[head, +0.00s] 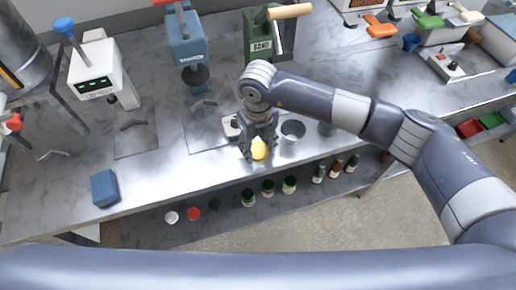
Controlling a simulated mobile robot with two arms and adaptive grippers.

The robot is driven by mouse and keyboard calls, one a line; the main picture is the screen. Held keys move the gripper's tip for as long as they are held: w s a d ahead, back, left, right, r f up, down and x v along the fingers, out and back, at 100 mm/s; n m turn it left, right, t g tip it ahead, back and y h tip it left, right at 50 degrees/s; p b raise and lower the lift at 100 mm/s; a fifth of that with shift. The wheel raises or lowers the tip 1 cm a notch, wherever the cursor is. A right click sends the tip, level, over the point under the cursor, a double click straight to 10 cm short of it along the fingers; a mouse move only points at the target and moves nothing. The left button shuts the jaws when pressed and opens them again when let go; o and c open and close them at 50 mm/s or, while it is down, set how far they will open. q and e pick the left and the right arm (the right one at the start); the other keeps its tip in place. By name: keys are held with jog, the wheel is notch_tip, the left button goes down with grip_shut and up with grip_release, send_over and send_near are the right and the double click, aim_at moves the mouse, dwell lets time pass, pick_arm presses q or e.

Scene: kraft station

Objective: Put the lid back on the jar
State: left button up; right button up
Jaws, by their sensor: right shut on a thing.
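My right gripper (259,150) points down near the front edge of the metal bench, with a small yellow round thing (259,149) between its fingers. The yellow thing looks like the lid, but the fingers cover part of it. A grey, open-topped round container (292,131) stands just right of the gripper and may be the jar. A dark greenish vessel (327,128) is further right, partly behind my right arm. My left gripper is out of view; only my left arm shows along the bottom.
A blue block (104,188) lies at the bench's front left. A white device (103,75), a blue machine (186,40) and a green machine (262,35) stand behind. Several small jars and bottles sit on the lower shelf (228,205). The front left bench is mostly clear.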

aim_at(258, 149)
jog(key=shift+w+r+b, duration=0.1)
jog(key=shift+r+b, duration=0.25)
jog(key=shift+r, duration=0.05)
notch_tip(258, 149, up, 2)
jog(key=shift+r+b, duration=0.25)
jog(key=shift+b, duration=0.65)
jog(key=s+d+r+b, duration=0.1)
jog(key=s+d+b, duration=0.1)
jog(key=s, duration=0.6)
jog(key=s+d+b, duration=0.1)
jog(key=s+b, duration=0.1)
jog(key=s, duration=0.5)
jog(key=shift+s+d+r, duration=0.35)
jog(key=shift+s, duration=0.05)
